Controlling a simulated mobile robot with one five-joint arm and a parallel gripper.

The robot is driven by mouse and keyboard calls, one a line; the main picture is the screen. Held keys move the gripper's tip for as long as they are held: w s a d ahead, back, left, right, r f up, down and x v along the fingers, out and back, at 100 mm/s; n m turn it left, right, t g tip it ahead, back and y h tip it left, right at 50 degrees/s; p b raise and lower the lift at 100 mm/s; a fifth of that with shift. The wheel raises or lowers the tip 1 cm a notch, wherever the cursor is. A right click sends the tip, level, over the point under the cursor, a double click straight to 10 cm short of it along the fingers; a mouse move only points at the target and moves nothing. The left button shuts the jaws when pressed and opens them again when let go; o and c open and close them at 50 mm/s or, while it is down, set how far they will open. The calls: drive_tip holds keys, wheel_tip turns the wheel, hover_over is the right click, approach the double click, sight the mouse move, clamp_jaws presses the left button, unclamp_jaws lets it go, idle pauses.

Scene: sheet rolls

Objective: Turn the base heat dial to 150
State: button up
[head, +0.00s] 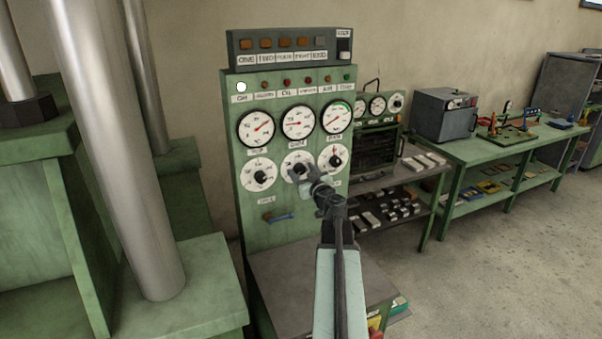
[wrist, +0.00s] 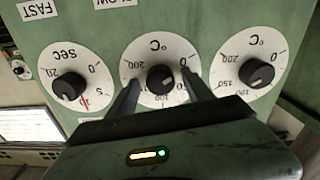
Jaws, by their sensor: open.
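The green control panel (head: 270,220) carries a row of three white dials with black knobs. My gripper (head: 312,182) is at the middle dial (head: 291,161). In the wrist view, which shows the panel upside down, the middle °C dial (wrist: 150,53) has its black knob (wrist: 160,78) between my two open fingers (wrist: 160,88). I cannot tell whether they touch it. The fingers cover parts of its scale, and its setting is unclear. Another °C dial (wrist: 257,73) and a seconds dial (wrist: 68,85) flank it. I cannot read which dial is labelled base heat.
Three round gauges (head: 297,122) sit above the dials, below lamps and a button box (head: 290,45). Large metal columns (head: 135,150) stand at left. Shelves and a green bench (head: 500,140) stand at right.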

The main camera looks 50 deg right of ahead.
drive_tip(key=c, duration=1)
drive_tip(key=shift+w+a, duration=0.2)
drive_tip(key=shift+a, duration=0.05)
clamp_jaws()
drive_tip(key=shift+s+d, duration=0.2)
